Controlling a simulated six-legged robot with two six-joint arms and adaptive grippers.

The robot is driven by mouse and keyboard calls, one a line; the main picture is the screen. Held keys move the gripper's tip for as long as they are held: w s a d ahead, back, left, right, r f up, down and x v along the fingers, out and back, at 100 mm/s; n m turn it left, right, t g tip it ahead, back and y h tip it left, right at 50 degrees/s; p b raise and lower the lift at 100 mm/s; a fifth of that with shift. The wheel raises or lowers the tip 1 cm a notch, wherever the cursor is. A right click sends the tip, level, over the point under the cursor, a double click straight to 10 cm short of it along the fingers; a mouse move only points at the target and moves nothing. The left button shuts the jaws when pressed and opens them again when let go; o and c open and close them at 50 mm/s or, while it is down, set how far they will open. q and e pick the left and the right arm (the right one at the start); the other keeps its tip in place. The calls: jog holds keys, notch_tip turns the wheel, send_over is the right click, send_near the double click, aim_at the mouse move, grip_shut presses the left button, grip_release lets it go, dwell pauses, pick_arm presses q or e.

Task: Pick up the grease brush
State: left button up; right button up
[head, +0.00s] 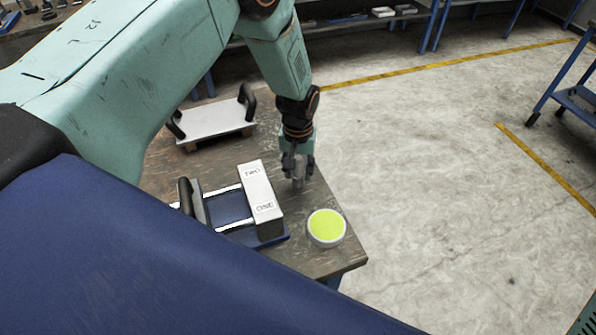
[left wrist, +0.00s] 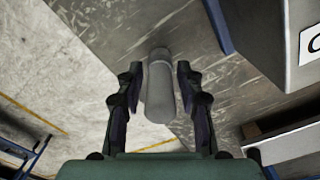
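A grey cylinder (left wrist: 160,90), which I take to be the grease brush, stands on the wooden table near its right edge. In the head view it shows only in part below my left gripper (head: 298,168). In the left wrist view the cylinder lies between the two dark fingers of my left gripper (left wrist: 160,95). Small gaps show between the fingers and the cylinder on both sides, so the gripper looks open around it. Any bristles are hidden. My right gripper is in neither view.
A blue fixture with a white block (head: 260,195) marked with words stands left of the cylinder. A round tin with a yellow-green top (head: 326,226) sits near the table's front corner (head: 335,262). A white plate with black handles (head: 213,119) lies behind. Open floor is right.

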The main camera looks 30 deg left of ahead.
pick_arm(q)
jog(key=shift+w+d+f, duration=0.1)
jog(key=shift+w, duration=0.1)
jog(key=c, duration=0.3)
jog(key=shift+s+r, duration=0.25)
jog(key=shift+s, duration=0.2)
grip_shut()
jog(key=shift+w+f, duration=0.1)
jog(key=shift+w, duration=0.35)
jog(key=shift+r, duration=0.4)
notch_tip(320, 180, up, 9)
jog(key=shift+f, duration=0.1)
jog(key=shift+s+r, duration=0.25)
jog(key=shift+s, duration=0.1)
